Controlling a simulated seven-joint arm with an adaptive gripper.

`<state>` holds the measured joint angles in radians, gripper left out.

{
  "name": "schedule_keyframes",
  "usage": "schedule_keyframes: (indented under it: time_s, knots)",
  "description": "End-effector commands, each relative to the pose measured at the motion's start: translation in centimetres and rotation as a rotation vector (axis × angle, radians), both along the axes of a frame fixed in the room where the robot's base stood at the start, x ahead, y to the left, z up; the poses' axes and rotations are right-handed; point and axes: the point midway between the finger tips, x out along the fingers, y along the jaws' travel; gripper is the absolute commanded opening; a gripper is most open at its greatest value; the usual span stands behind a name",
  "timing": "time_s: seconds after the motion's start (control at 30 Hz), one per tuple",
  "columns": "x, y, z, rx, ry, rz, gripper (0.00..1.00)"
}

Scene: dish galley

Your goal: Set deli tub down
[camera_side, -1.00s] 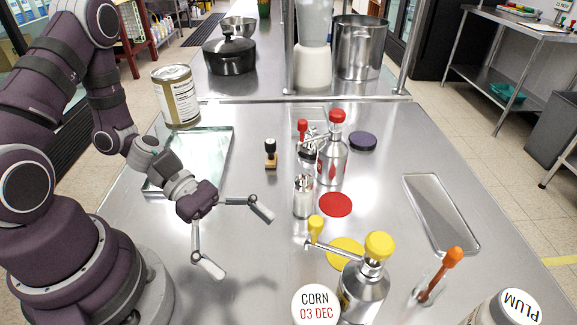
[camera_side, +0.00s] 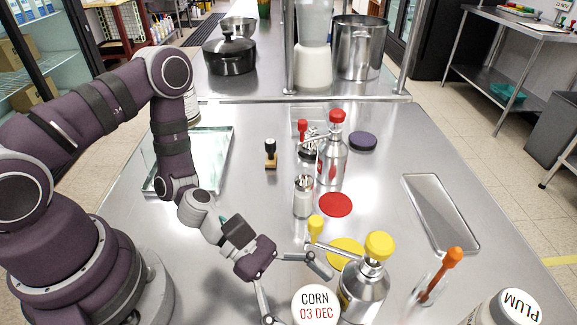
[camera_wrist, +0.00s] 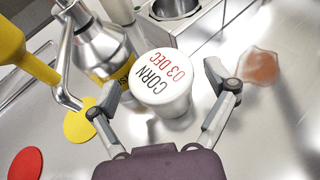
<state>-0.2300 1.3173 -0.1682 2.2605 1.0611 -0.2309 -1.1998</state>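A white deli tub (camera_side: 315,308) with a lid reading "CORN 03 DEC" stands at the near edge of the side view. In the wrist view the tub (camera_wrist: 162,80) sits between and slightly beyond my fingertips, with a small gap showing on each side. My gripper (camera_side: 294,292) is open and low over the counter, its fingers reaching toward the tub; it also shows open in the wrist view (camera_wrist: 162,88). The tub's base is cut off in the side view. A second tub (camera_side: 518,307) labelled "PLUM" stands at the near right.
A yellow-topped pump bottle (camera_side: 365,285) stands close beside the corn tub, with a yellow disc (camera_side: 343,250) behind. A red disc (camera_side: 336,204) and red-topped bottle (camera_side: 332,160) are farther back. A pinkish patch (camera_wrist: 260,66) lies right in the wrist view. An empty tray (camera_side: 440,215) lies right.

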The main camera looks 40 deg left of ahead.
Motion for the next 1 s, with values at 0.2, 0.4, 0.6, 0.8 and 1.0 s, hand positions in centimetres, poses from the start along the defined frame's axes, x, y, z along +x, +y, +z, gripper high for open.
schedule_keyframes:
  time_s: [0.2, 0.4, 0.6, 0.8, 1.0]
  knots:
    - [0.0, 0.0, 0.0, 0.0, -0.001, 0.0, 0.5]
    - [0.0, 0.0, 0.0, 0.001, -0.001, 0.0, 0.24]
    - [0.0, 0.0, 0.0, 0.0, -0.001, -0.001, 0.24]
    - [0.0, 0.0, 1.1, 0.0, -0.003, -0.001, 0.24]
    - [-0.6, 3.9, 1.1, 0.004, 0.003, 0.008, 0.24]
